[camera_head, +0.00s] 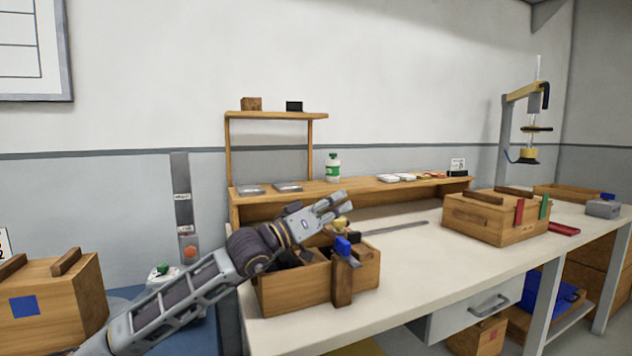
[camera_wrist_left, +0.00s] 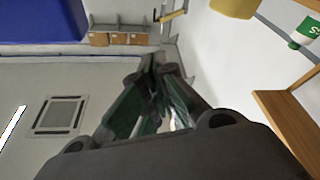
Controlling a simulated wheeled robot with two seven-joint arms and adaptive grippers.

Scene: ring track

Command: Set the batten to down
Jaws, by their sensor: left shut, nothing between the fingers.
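My left gripper (camera_head: 335,203) is shut and empty. It is raised above the open wooden crate (camera_head: 285,298) at the near left of the bench. In the left wrist view its closed fingers (camera_wrist_left: 158,92) point at a far wall, with nothing held. A short upright wooden piece (camera_head: 342,283) stands against the crate's front corner, with a blue part (camera_head: 343,245) at its top. Several dark wooden bars lie on other boxes, such as one bar (camera_head: 483,197) at the right. I cannot tell which piece is the batten. My right gripper is not in view.
A wooden shelf (camera_head: 275,115) stands at the back, with a green-and-white bottle (camera_head: 333,168) below it. A wooden box (camera_head: 480,222) sits farther right on the bench (camera_head: 415,255). A wall panel with a red button (camera_head: 190,252) is behind my arm. The bench's middle is mostly clear.

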